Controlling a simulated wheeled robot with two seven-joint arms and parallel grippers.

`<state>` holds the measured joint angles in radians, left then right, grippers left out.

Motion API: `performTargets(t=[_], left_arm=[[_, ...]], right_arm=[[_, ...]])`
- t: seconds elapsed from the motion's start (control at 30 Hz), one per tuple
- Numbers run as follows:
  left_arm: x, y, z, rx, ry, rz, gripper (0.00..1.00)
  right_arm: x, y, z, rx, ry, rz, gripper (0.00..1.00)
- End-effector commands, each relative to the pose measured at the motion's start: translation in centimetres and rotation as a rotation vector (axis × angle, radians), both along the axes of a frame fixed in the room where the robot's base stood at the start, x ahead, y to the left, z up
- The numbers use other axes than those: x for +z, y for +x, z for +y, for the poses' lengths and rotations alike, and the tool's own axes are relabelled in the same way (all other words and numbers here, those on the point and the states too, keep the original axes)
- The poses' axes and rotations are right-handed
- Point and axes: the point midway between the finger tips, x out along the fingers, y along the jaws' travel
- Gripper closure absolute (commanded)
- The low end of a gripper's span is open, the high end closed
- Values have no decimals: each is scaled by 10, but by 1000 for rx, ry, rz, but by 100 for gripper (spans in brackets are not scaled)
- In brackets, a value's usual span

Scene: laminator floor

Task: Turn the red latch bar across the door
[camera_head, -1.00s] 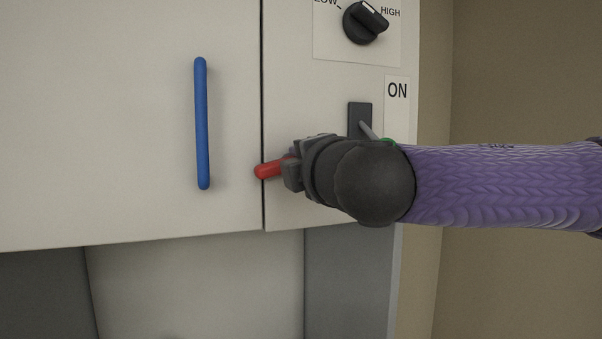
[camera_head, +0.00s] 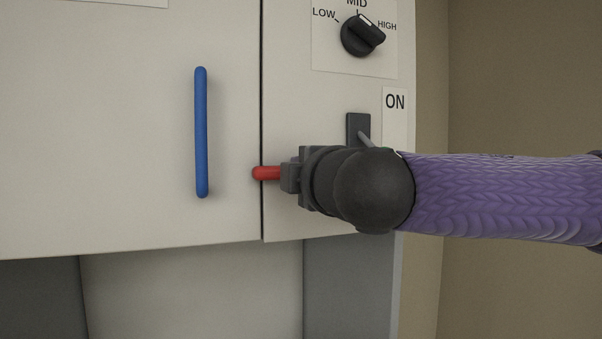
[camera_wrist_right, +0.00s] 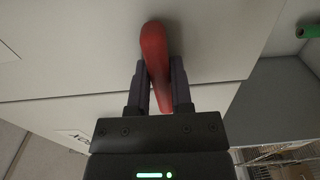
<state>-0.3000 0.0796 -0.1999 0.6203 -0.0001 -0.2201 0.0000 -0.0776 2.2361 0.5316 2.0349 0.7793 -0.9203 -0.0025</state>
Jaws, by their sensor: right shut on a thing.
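The red latch bar (camera_head: 267,173) lies about level in the head view, its rounded left end just across the seam onto the door (camera_head: 130,130). Its right part is hidden by my right gripper (camera_head: 290,174), which is shut on it. In the right wrist view, the red bar (camera_wrist_right: 155,58) runs between the two fingers of my right gripper (camera_wrist_right: 159,82) and sticks out beyond their tips. The door looks flush with the panel beside it. My left gripper is not in view.
A blue upright handle (camera_head: 201,132) stands on the door, left of the bar. A black knob (camera_head: 362,36) sits above, pointing near HIGH. A lever switch (camera_head: 358,131) beside an ON label (camera_head: 395,102) is just above my right wrist.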

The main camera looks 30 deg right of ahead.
Motion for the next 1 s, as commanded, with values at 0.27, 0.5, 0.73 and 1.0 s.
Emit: performTargets(t=[0.27,0.5,0.73,1.0], left_arm=[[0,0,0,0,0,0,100],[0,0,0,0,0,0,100],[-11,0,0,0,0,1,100],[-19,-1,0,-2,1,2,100]], right_arm=[[0,0,0,0,1,1,38],[0,-1,0,0,0,0,38],[-1,-37,9,2,1,-5,38],[-1,-90,22,1,1,-2,38]])
